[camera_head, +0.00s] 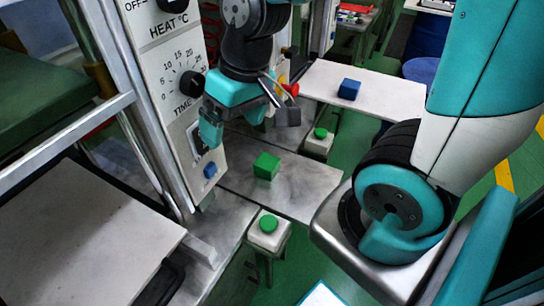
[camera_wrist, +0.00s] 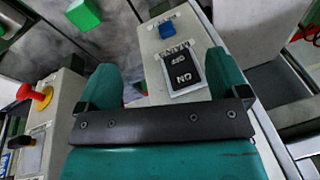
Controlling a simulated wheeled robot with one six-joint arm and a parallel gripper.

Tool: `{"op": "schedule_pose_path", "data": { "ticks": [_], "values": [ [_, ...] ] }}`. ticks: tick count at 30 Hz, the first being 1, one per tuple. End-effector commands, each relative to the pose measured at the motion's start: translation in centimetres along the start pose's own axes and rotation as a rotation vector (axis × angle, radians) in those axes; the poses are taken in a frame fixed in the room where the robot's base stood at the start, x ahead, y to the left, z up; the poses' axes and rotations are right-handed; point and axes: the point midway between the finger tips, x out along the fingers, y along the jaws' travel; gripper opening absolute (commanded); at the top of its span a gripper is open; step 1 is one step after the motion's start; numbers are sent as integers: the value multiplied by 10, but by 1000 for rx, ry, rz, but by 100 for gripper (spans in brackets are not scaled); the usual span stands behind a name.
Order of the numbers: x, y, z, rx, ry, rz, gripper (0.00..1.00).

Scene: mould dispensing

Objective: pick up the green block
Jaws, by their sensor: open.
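The green block (camera_head: 266,166) sits on a grey metal table surface (camera_head: 300,193), near the middle of the head view. In the wrist view the green block (camera_wrist: 84,15) shows at the upper left, outside the space between the fingers. My gripper (camera_head: 231,124) is above and to the left of the block in the head view, close to the control panel, with a gap between it and the block. Its two teal fingers stand wide apart in the wrist view (camera_wrist: 163,64), with nothing held between them.
A control panel (camera_head: 165,60) with dials stands beside my gripper; its on/off switch (camera_wrist: 183,72) faces the wrist camera. Two boxes with green buttons (camera_head: 269,224) (camera_head: 320,133) flank the metal surface. A blue block (camera_head: 349,89) lies on a pale board (camera_head: 390,98) farther back.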

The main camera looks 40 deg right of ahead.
Motion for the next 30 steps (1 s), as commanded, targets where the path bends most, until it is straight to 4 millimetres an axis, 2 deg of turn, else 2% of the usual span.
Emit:
{"op": "schedule_pose_path", "data": {
  "ticks": [1, 3, 6, 9, 12, 15, 18, 20, 30],
  "values": [
    [4, 37, -11, 136, 3, 69, 93],
    [18, 78, -22, 339, -11, 115, 93],
    [40, 118, -34, 667, -79, 97, 93],
    [62, 147, -42, 976, -174, 48, 93],
    [78, 170, -44, 1206, -256, 14, 93],
    [88, 184, -43, 1348, -312, -2, 93],
    [97, 190, -42, 1412, -341, -9, 93],
    [105, 192, -41, 1424, -349, -10, 93],
    [171, 202, -29, 1420, -349, -9, 93]
  ]
}}
